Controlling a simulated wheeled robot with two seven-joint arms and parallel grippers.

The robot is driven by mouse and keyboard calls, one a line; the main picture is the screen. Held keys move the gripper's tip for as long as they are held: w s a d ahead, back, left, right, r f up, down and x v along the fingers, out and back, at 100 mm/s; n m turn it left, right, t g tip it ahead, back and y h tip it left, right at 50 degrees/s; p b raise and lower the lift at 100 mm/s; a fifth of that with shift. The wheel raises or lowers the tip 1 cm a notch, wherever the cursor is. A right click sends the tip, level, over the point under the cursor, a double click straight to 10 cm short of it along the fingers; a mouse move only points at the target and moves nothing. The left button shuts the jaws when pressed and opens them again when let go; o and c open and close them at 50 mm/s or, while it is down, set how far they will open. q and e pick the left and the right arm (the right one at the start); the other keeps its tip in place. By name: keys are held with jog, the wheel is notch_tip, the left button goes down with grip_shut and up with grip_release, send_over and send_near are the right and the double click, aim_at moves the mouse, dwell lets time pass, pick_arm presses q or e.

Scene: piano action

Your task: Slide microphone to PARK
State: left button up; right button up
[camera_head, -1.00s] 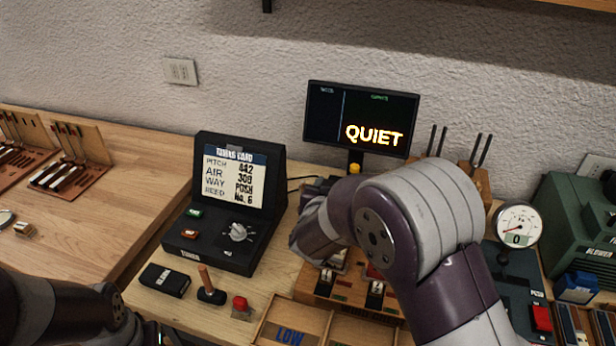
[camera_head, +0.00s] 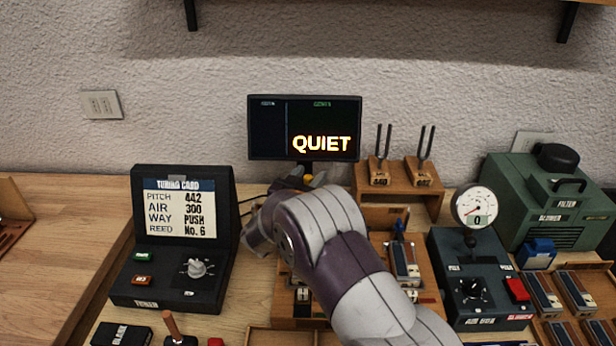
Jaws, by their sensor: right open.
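A small yellow-topped part (camera_head: 308,178) shows just below the monitor. It may be the microphone, but my arm covers most of that area and I cannot tell for sure. No PARK mark can be read. My right gripper (camera_head: 292,184) is open, low in front of the monitor and close to the yellow part. My forearm and wrist hide much of it, and I cannot tell whether it touches anything. My left gripper is out of the picture.
The monitor (camera_head: 304,128) reads QUIET. The tuning card console (camera_head: 170,292) stands left. Tuning forks stand on a wooden rack (camera_head: 436,204). The air box (camera_head: 480,276) with its gauge (camera_head: 475,208) and the green blower (camera_head: 550,212) are right. Bare worktop (camera_head: 60,240) lies far left.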

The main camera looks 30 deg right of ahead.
jog(key=shift+w+d, duration=0.1)
grip_shut()
jog(key=w+a, duration=0.1)
jog(key=a, duration=0.1)
jog(key=w+a+p, duration=0.1)
jog(key=a, duration=0.1)
jog(key=w+a, duration=0.1)
jog(key=a, duration=0.1)
jog(key=shift+w+a, duration=0.15)
jog(key=shift+w, duration=0.25)
grip_release()
